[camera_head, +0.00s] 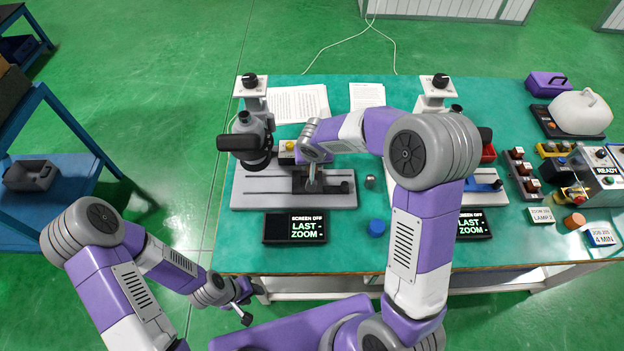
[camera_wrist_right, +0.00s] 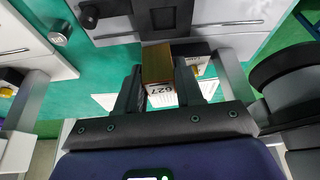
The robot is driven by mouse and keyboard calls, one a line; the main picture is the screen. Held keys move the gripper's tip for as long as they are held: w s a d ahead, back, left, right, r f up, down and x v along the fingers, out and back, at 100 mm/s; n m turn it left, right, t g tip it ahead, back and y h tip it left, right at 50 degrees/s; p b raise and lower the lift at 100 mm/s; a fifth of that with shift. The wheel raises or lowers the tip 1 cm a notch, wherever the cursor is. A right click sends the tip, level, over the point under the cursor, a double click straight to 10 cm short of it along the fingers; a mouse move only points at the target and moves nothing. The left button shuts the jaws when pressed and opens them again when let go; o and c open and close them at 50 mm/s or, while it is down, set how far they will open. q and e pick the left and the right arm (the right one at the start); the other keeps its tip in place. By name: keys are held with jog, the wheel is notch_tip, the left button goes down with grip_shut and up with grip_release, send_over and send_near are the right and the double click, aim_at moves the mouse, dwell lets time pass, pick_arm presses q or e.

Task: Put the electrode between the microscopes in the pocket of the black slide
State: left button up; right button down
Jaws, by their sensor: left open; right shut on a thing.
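In the right wrist view, my right gripper (camera_wrist_right: 158,92) is shut on a copper-brown block, the electrode (camera_wrist_right: 156,62), with a white label that seems to read 027. The black slide (camera_wrist_right: 120,20) lies just beyond it on the left microscope's grey base, with a dark square pocket (camera_wrist_right: 163,18). Whether the block touches the slide cannot be told. In the head view, my right gripper (camera_head: 313,184) is over the black slide (camera_head: 343,188), beside the left microscope (camera_head: 252,143); the arm covers the electrode. The right microscope (camera_head: 436,100) is partly hidden. My left gripper (camera_head: 250,302) is open and empty, off the front edge.
A small grey cylinder (camera_head: 370,181) and a blue cap (camera_head: 376,227) stand between the microscope bases. A yellow-buttoned box (camera_head: 287,150) stands behind the left base. Screens (camera_head: 295,228) lie in front. A blue slide (camera_head: 484,184) is on the right base.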

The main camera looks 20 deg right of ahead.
jog(key=w+m, duration=0.1)
jog(key=w, duration=0.2)
jog(key=b, duration=0.1)
send_near(307, 175)
jog(key=shift+w+f, duration=0.75)
jog(key=shift+f, duration=0.1)
jog(key=shift+f+b, duration=0.45)
jog(key=shift+f, duration=1.5)
